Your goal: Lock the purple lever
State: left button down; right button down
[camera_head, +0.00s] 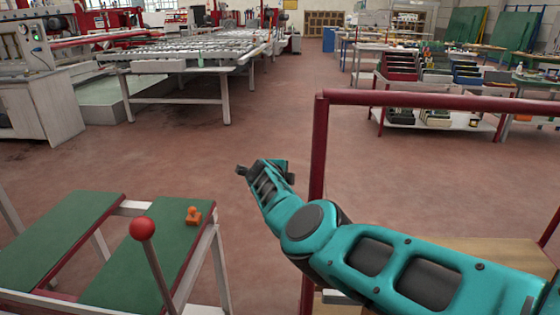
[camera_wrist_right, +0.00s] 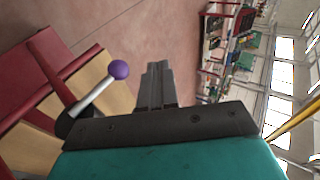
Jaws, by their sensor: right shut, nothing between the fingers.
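The purple lever (camera_wrist_right: 119,69) shows in the right wrist view, left of the fingers: a purple ball on a silver rod, rising at a slant from a dark pivot over red and wooden parts. It does not show in the head view. My right gripper (camera_wrist_right: 156,68) is shut and empty, its fingers beside the purple ball with a gap between. In the head view my right gripper (camera_head: 264,174) hangs at the centre, above the floor, partly turned away. My left gripper is not in view.
A lever with a red ball (camera_head: 143,228) stands by a green-topped bench (camera_head: 140,262) at the lower left, with an orange piece (camera_head: 193,215) on it. A dark red frame (camera_head: 317,140) stands close behind my right arm.

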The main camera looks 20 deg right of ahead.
notch_tip(320, 180, up, 8)
jog(key=s+a+p, duration=0.1)
jog(key=a, duration=0.1)
jog(key=shift+s, duration=0.3)
dwell(0.5)
